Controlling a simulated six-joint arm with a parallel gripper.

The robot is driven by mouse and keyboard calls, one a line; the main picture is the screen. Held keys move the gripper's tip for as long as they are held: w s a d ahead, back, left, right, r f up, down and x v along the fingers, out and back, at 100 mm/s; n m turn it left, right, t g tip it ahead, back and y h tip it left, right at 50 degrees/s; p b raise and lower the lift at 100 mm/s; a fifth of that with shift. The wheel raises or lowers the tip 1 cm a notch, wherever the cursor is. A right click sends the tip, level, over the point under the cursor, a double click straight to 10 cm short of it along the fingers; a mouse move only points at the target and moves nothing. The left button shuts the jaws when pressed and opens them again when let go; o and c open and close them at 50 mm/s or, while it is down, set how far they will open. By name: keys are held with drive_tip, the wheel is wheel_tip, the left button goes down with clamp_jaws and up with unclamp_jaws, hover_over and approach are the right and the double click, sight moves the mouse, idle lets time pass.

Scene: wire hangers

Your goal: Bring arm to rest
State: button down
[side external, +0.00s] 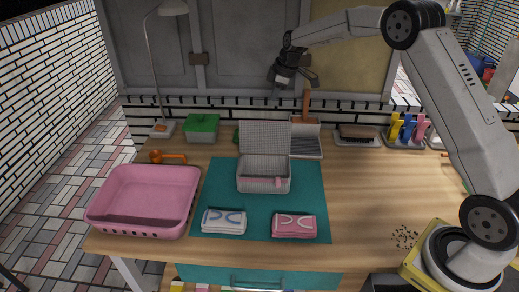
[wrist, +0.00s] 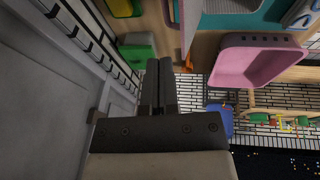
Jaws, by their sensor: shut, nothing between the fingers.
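My gripper (side external: 277,95) is raised high above the back of the table, in front of the grey wall panels. In the wrist view its two dark fingers (wrist: 160,62) lie side by side with nothing between them. The gripper is shut and empty, and touches nothing on the table. My arm reaches up from the right and bends over to the left.
On the teal mat (side external: 217,180) are an open grey basket (side external: 264,182), a white folded cloth (side external: 223,222) and a pink one (side external: 294,226). A pink tub (side external: 145,183), lamp (side external: 152,55) and green-lidded box (side external: 202,125) stand left. The table's right half is mostly clear.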

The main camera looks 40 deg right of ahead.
drive_tip(key=shift+r, duration=0.15)
drive_tip(key=s+a+f+m, duration=0.1)
drive_tip(key=s+a+m, duration=0.2)
drive_tip(key=s, duration=0.7)
drive_tip(key=s+a+f+m, duration=0.2)
drive_tip(key=s+a, duration=0.3)
drive_tip(key=s, duration=0.6)
drive_tip(key=s+a+f+m+g+h, duration=0.1)
drive_tip(key=s+a+f+m, duration=0.1)
drive_tip(key=s, duration=0.9)
drive_tip(key=shift+s+a+m, duration=0.25)
drive_tip(key=shift+a+m, duration=0.65)
drive_tip(key=shift+a, duration=0.05)
